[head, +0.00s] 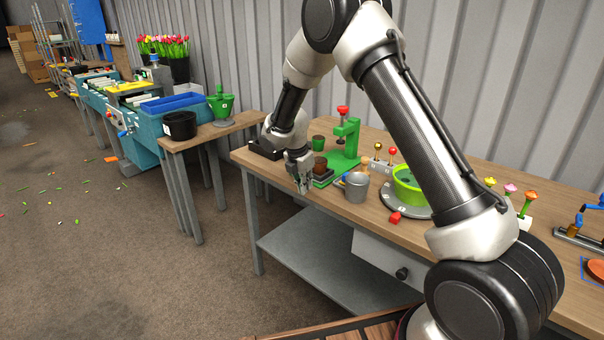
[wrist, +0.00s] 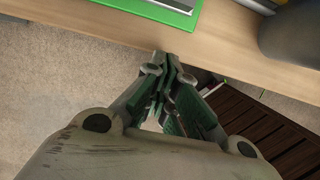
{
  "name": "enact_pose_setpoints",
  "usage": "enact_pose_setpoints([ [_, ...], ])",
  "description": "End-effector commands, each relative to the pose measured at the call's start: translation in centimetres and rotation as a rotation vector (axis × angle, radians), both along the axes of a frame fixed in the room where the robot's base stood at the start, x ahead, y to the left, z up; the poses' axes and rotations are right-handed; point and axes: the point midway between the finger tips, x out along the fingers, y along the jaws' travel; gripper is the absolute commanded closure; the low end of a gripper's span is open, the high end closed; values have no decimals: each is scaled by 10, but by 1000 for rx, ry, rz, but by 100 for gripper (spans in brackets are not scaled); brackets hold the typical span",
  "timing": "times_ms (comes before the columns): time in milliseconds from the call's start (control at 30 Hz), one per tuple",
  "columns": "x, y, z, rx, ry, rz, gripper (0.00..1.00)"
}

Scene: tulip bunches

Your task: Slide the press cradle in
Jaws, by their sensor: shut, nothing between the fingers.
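The green press (head: 347,140) stands on the wooden bench, with a red knob on top. Its cradle (head: 322,177) sits low at the front of the press, with a brown pot (head: 320,165) on or just behind it; I cannot tell how far out it is. My gripper (head: 303,184) is shut and empty, pointing down at the bench's front edge, just in front of and left of the cradle. In the wrist view the shut fingertips (wrist: 172,62) are over the bench edge, apart from the green press base (wrist: 185,22), whose far part is cut off.
A grey metal cup (head: 356,187) stands right of the press; it shows in the wrist view (wrist: 290,36). A drawer (head: 385,262) hangs below the bench top.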

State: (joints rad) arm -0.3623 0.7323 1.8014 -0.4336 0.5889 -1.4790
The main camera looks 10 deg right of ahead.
Motion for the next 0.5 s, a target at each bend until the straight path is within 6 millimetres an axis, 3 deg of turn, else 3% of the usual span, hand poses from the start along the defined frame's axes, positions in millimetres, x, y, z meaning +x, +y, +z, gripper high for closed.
enact_pose_setpoints([
  [200, 19, -25, 3, 1, -3, -3, 100],
  [500, 23, -31, 4, 1, -3, -1, 100],
])
